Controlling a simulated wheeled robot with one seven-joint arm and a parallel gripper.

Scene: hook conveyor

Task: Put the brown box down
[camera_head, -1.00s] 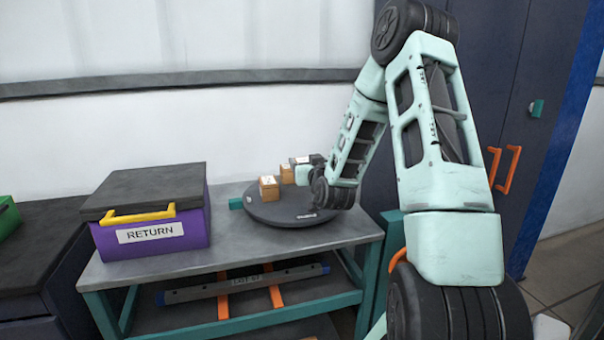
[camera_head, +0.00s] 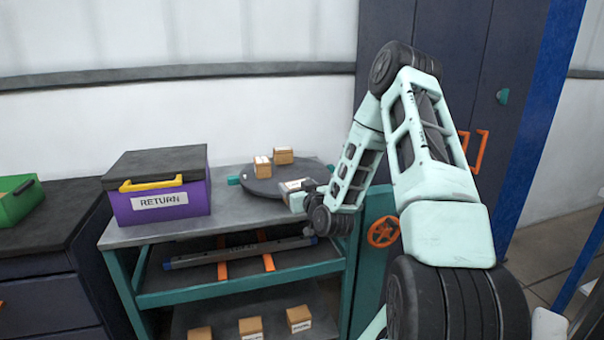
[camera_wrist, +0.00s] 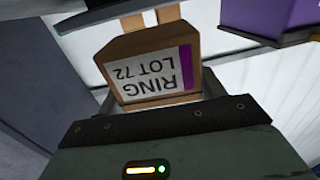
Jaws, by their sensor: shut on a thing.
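My gripper (camera_head: 304,198) is shut on a brown box (camera_head: 292,185) at the front right of the dark round turntable (camera_head: 258,187). In the wrist view the held brown box (camera_wrist: 155,65) fills the upper middle, with a white label reading "RING LOT 72" upside down and a purple stripe. The gripper body (camera_wrist: 160,140) shows below it; the finger contact is mostly hidden. I cannot tell whether the box touches the turntable. Two other brown boxes, one at the left (camera_head: 262,168) and one at the back (camera_head: 283,156), stand on the turntable.
A purple RETURN box (camera_head: 158,200) with a dark lid and yellow handle stands left of the turntable on the grey bench (camera_head: 215,226). Several brown boxes sit on the low shelf. A green bin (camera_head: 18,200) is at far left. A dark cabinet stands behind my arm.

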